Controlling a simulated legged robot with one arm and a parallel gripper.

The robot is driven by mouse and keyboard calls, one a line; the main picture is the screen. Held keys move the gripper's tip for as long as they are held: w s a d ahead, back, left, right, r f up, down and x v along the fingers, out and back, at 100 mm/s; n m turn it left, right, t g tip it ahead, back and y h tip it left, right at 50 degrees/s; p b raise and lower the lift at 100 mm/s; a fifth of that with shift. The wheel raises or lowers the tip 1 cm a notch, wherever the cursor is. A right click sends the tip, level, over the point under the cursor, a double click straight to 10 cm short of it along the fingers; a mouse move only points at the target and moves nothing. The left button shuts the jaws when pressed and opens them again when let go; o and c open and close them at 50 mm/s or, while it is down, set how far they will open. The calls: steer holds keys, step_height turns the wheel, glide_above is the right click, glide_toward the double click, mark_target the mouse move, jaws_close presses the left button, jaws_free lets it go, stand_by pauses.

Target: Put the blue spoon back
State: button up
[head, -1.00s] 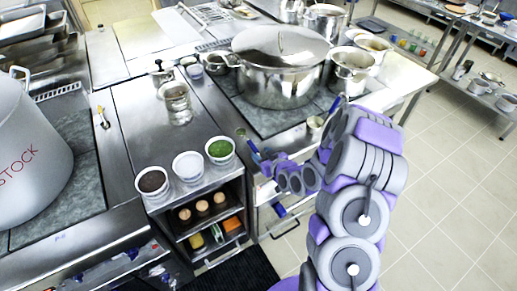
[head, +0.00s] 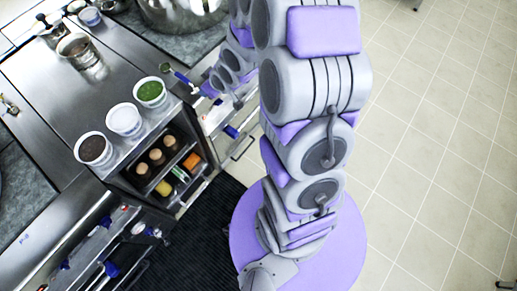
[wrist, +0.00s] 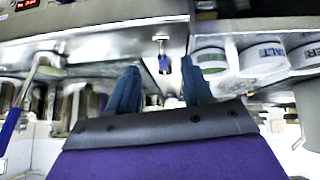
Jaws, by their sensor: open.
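In the head view my arm hides most of the gripper, so the exact gap to the spoon cannot be told.
White tubs of green (head: 150,92), pale (head: 124,120) and dark (head: 94,149) contents stand along the counter edge. A metal pot (head: 76,48) stands behind. A black mat (head: 213,232) lies on the floor; tiled floor is free at right.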

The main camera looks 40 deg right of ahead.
steer(key=s+a+r+m+g, duration=0.1)
steer(key=s+r+g, duration=0.2)
steer(key=s, duration=0.8)
steer(key=s+a+r+m+g+h, duration=0.1)
steer(key=s+r+g, duration=0.2)
steer(key=s+r, duration=0.5)
steer(key=s+a+r+m+g, duration=0.2)
steer(key=s+r, duration=0.4)
steer(key=s, duration=0.9)
steer(key=shift+s+r+g+h, duration=0.15)
steer(key=shift+s+g+h, duration=0.2)
steer(key=shift+g, duration=0.25)
